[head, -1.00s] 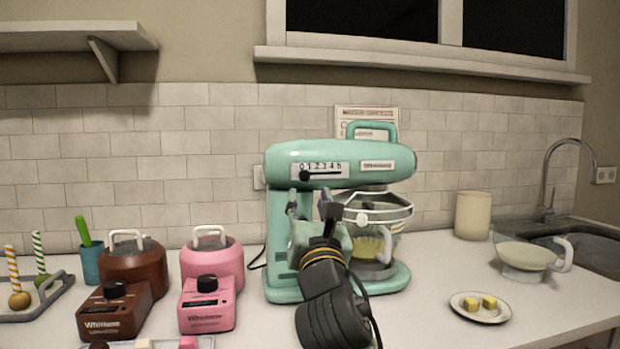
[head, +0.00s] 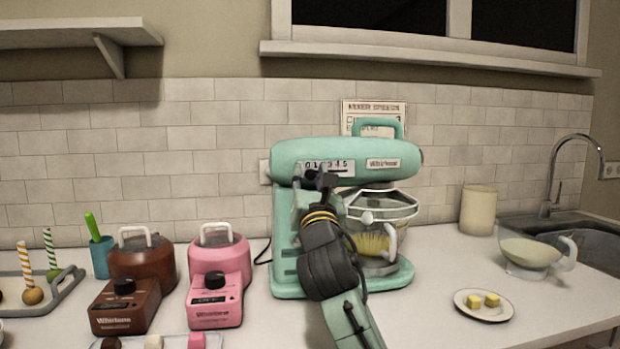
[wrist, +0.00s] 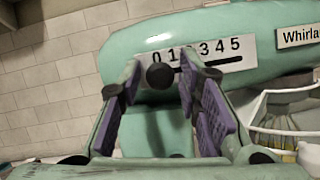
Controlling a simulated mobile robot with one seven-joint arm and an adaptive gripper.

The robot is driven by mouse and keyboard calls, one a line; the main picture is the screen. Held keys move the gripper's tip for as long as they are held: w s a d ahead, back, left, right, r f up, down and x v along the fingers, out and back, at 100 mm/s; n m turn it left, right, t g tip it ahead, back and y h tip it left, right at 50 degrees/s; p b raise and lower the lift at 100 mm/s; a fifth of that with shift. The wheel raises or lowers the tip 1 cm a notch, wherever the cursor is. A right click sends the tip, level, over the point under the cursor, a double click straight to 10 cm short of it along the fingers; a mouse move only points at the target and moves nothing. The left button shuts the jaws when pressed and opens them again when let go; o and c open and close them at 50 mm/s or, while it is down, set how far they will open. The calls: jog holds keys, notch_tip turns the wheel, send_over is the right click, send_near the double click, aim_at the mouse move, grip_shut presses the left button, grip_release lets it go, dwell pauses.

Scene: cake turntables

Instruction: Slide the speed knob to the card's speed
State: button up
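The teal stand mixer (head: 292,240) stands on the counter. A white scale plate (wrist: 222,50) on its head carries digits from 0 to 5, with a dark slot under them. The round black speed knob (wrist: 160,76) sits at the left end, below the 0. My gripper (wrist: 162,68) is open, with one fingertip on each side of the knob and visible gaps. The right fingertip partly covers the 2. In the head view my gripper (head: 318,178) is at the scale and hides the knob. The card (head: 374,106) is on the wall behind the mixer; its small text is unreadable.
A glass bowl with yellow contents (head: 372,243) is under the mixer head, right of my gripper. Brown (head: 125,306) and pink (head: 215,300) appliances stand left. A plate with yellow cubes (head: 462,303) and a batter jug (head: 527,255) are right.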

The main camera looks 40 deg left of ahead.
grip_shut()
dwell(0.4)
jog(key=shift+w+d, duration=0.45)
jog(key=shift+w, duration=0.1)
jog(key=shift+o, duration=1.3)
grip_release()
jog(key=shift+s, duration=0.1)
jog(key=v, duration=1.2)
